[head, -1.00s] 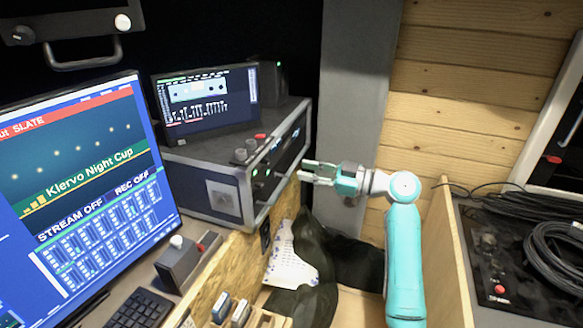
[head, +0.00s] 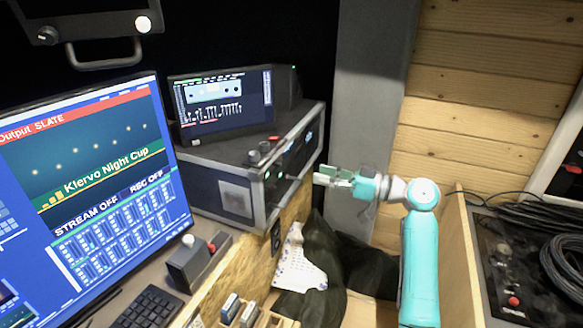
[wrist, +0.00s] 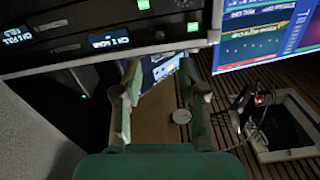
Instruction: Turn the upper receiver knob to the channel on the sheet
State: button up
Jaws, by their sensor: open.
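The receiver rack (head: 290,165) sits in the black flight case in the head view, its front face seen at a steep angle with green lights. In the wrist view the two receiver displays (wrist: 110,40) (wrist: 18,36) appear upside down, with bright green squares beside them. The knobs are too small or dark to tell apart.
A monitor (head: 222,100) stands on the case, and a large screen (head: 90,190) is at the left. A control box (head: 190,262) and keyboard (head: 148,308) lie on the desk. A wooden partition (head: 458,255) and coiled cables (head: 565,260) are at the right.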

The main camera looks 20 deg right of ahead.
aim_at(282, 165)
jog(key=x, duration=1.1)
grip_shut()
